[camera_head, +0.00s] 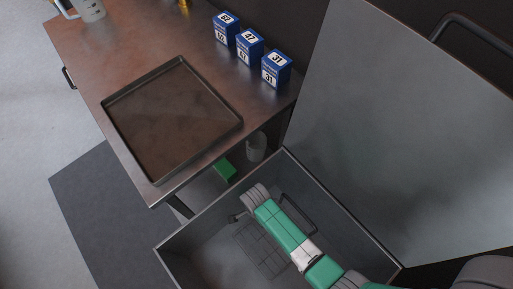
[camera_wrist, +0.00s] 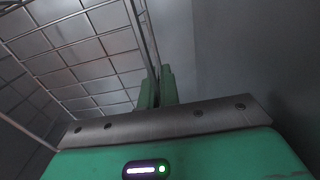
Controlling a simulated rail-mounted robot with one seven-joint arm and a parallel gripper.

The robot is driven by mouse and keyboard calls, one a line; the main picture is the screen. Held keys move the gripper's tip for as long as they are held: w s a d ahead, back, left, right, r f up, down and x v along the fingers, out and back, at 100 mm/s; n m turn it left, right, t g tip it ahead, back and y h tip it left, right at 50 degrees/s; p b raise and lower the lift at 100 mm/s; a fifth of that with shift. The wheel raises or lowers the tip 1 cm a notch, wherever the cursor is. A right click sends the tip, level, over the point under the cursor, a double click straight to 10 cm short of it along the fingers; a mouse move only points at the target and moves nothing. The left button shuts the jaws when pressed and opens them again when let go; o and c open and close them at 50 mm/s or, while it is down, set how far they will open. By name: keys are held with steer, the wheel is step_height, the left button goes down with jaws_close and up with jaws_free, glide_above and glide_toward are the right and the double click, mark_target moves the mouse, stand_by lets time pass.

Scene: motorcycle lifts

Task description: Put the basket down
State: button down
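The wire basket (camera_head: 262,252) is low inside an open grey tank (camera_head: 215,262), partly covered by my arm. Its square mesh (camera_wrist: 85,60) fills the left of the wrist view. My gripper (camera_wrist: 155,88) has its two green fingers close together, with thin dark wires of the basket running up from between them. It appears shut on the basket's edge. In the head view my arm reaches down into the tank and hides the fingertips. I cannot tell whether the basket touches the tank floor.
The tank's large lid (camera_head: 400,120) stands open on the right. A steel bench (camera_head: 85,60) at upper left holds a dark tray (camera_head: 170,115) and several blue boxes (camera_head: 250,47). A green block (camera_head: 226,170) and grey canister (camera_head: 257,146) sit below the bench.

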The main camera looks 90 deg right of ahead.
steer(key=shift+f+b, duration=1.3)
steer(key=shift+f, duration=1.65)
steer(key=shift+r, duration=0.1)
steer(key=c, duration=2)
jaws_free()
steer(key=o, duration=0.4)
steer(key=shift+c, duration=0.2)
step_height(320, 180, up, 12)
steer(key=p, duration=0.5)
steer(key=shift+p, duration=0.4)
